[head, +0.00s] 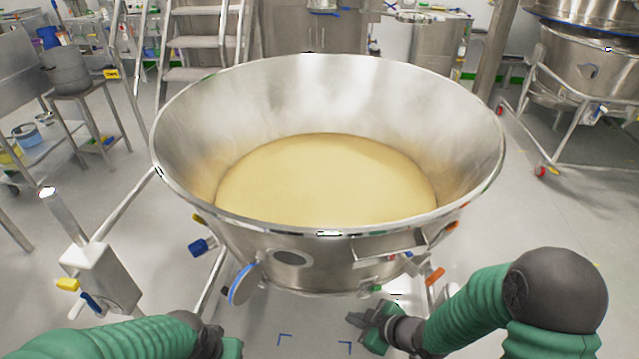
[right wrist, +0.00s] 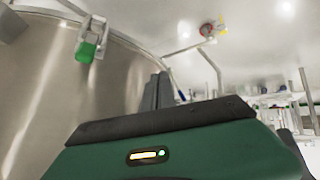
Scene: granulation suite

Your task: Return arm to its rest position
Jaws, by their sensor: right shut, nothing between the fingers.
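My right arm (head: 480,305), in a green sleeve, comes in at the lower right of the head view and bends at a dark joint. My right gripper (head: 360,321) is shut and empty, low in front of the large steel bowl. In the right wrist view its dark fingers (right wrist: 159,91) stand together beside the bowl wall, with a gap I cannot judge. My left arm (head: 135,339) lies along the bottom left edge. Its gripper (head: 232,348) is partly cut off by the frame, and its fingers do not show clearly.
The wide steel bowl (head: 400,95) holds pale yellow powder (head: 325,185) and fills the centre. A green-knobbed clamp (right wrist: 88,48) is on its side. A steel post unit (head: 100,275) stands left. Steps (head: 195,42) and another vessel (head: 585,65) stand behind. Floor (head: 555,215) shows at right.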

